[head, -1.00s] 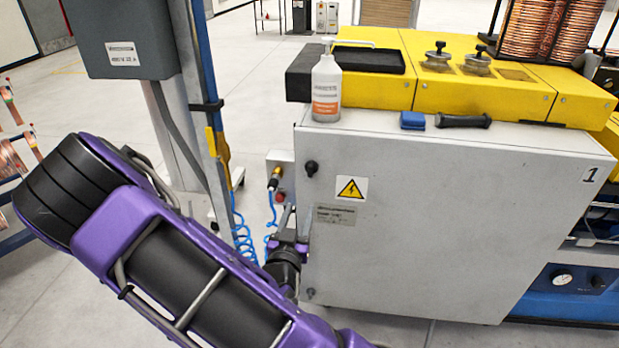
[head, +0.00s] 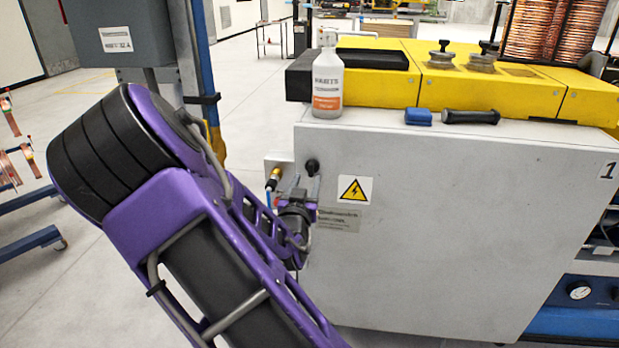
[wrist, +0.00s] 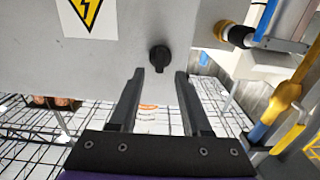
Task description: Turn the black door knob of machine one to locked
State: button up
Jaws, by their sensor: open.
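The black door knob (head: 312,166) is on the upper left of the grey cabinet door of machine one (head: 430,235), which is marked "1". In the wrist view the knob (wrist: 160,58) shows near the middle, its grip ridge running roughly up and down the picture. I see no lock marking to read. My gripper (head: 306,184) is just below the knob in the head view. In the wrist view my gripper (wrist: 159,74) is open and empty, its fingertips either side of the knob's line and seemingly just short of it.
A yellow-and-black electrical sign (head: 355,190) and a label plate (head: 338,220) are right of the knob. A connector (head: 273,180) juts out at the cabinet's left edge.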

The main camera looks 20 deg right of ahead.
aim_at(310, 170)
jog(key=shift+x, duration=2.1)
jog(key=shift+c, duration=0.3)
grip_shut()
